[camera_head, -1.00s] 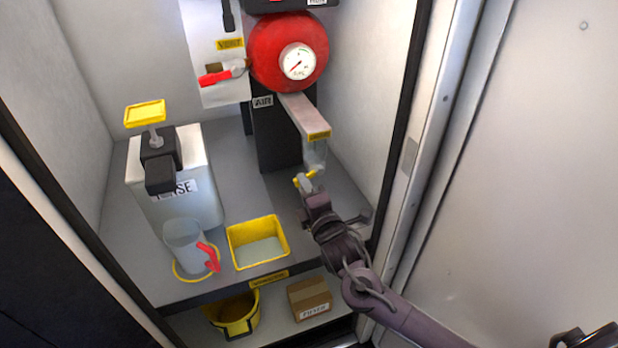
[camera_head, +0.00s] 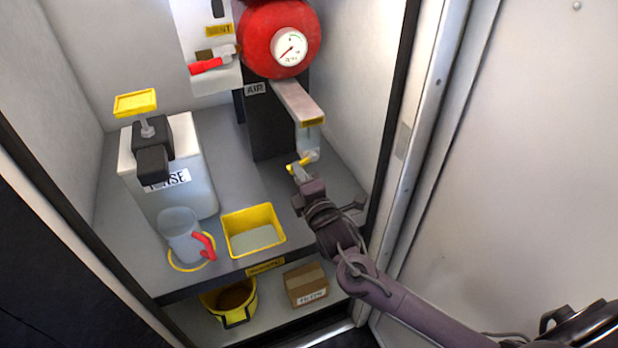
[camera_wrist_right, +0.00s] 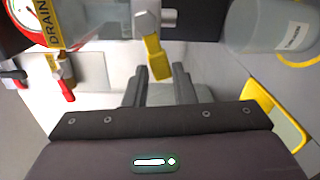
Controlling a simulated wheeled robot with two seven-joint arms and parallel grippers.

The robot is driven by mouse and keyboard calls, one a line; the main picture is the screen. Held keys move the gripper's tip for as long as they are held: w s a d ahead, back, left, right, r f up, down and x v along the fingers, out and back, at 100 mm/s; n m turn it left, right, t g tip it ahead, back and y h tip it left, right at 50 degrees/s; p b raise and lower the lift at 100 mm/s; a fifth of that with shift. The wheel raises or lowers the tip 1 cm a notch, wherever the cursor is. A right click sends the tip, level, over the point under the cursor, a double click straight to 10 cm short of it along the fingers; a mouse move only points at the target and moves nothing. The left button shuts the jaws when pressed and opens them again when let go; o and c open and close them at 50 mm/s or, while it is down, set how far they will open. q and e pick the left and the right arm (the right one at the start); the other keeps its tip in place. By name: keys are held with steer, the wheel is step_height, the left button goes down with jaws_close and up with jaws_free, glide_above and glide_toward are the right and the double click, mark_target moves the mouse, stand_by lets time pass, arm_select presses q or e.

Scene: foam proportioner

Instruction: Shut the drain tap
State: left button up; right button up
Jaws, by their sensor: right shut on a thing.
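The lever also shows in the right wrist view (camera_wrist_right: 156,58), hanging from a pale metal fitting (camera_wrist_right: 147,22). My right gripper (camera_head: 299,173) is at the lever, shut on it. In the wrist view its dark fingers (camera_wrist_right: 162,80) lie on either side of the lever's lower end. The exact contact is partly hidden. My left gripper is not in view.
The red tank (camera_head: 257,45) with a gauge and a red-handled valve (camera_head: 207,67) are behind. A yellow tray (camera_head: 232,243), a jug (camera_head: 180,232) and a white rinse container (camera_head: 200,200) stand to the left. The cabinet's right wall (camera_head: 365,90) is close to my arm.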

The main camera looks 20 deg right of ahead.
steer(key=shift+w+d+r+t+h, duration=0.1)
steer(key=shift+w+d+r, duration=0.15)
steer(key=shift+r, duration=0.25)
steer(key=shift+w+d+r+t+h, duration=0.1)
steer(key=shift+w+d+r, duration=0.1)
steer(key=shift+r, duration=0.35)
steer(key=shift+w+d+r+t+h, duration=0.1)
steer(key=shift+w+d+r, duration=0.15)
steer(key=shift+r, duration=0.25)
steer(key=o, duration=0.9)
steer(key=shift+s, duration=0.15)
steer(key=shift+f, duration=0.1)
steer(key=s+a+f+p, duration=0.1)
steer(key=s+f+p, duration=0.2)
steer(key=s+p, duration=0.2)
steer(key=shift+s+f+g, duration=0.2)
steer(key=shift+s+g, duration=0.2)
steer(key=shift+s, duration=1.3)
